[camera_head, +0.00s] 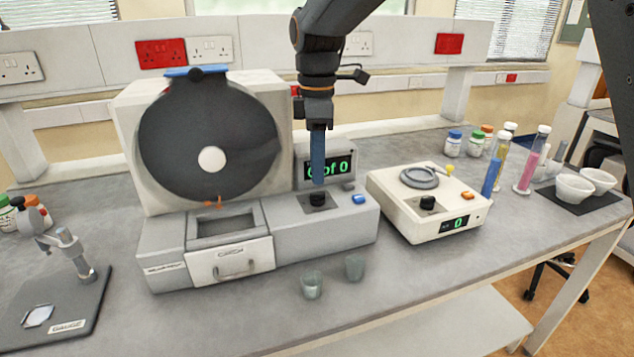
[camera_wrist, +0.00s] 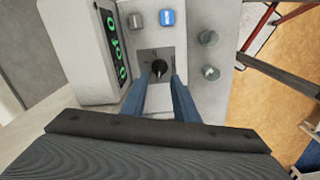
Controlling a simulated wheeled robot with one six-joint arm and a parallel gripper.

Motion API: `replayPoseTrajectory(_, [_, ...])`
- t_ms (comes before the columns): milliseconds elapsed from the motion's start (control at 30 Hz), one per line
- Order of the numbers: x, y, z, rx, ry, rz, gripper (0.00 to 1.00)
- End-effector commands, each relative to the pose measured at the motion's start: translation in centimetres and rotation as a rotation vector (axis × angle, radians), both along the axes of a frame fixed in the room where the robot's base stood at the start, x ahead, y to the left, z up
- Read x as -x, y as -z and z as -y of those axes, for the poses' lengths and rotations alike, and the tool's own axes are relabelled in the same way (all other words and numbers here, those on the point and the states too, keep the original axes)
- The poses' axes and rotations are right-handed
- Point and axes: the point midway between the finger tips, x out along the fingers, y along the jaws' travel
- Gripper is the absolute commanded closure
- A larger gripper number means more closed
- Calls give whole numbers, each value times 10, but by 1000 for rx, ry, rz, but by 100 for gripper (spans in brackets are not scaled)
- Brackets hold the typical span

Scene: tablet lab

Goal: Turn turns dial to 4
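The turns dial is a small black knob (camera_head: 317,199) on a dark square plate, on top of the grey tablet machine. It shows between my fingers in the wrist view (camera_wrist: 159,66). The machine's display (camera_head: 328,167) reads "0 of 0" in green; it also shows at the left in the wrist view (camera_wrist: 112,46). My gripper (camera_head: 318,183) points straight down over the knob. In the wrist view my blue fingers (camera_wrist: 160,80) are apart, one on each side of the knob, with a gap visible. Whether the tips reach down beside the knob is hard to tell.
A blue button (camera_head: 359,199) sits right of the dial. The dark drum (camera_head: 208,135) stands left, above a drawer (camera_head: 231,262). A white device (camera_head: 428,205) with its own knob and a "0" display stands right. Two small glass beakers (camera_head: 312,286) (camera_head: 354,267) stand in front.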

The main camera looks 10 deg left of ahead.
Motion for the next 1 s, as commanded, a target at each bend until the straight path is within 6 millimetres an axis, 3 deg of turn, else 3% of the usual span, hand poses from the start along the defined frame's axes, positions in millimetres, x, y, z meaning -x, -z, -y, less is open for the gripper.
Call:
replayPoseTrajectory(300, [0,42,1,0,2,-1,73])
replayPoseTrajectory(667, [0,49,1,0,3,1,73])
replayPoseTrajectory(833, [0,49,1,0,3,1,98])
replayPoseTrajectory(1000, [0,48,1,0,4,1,100])
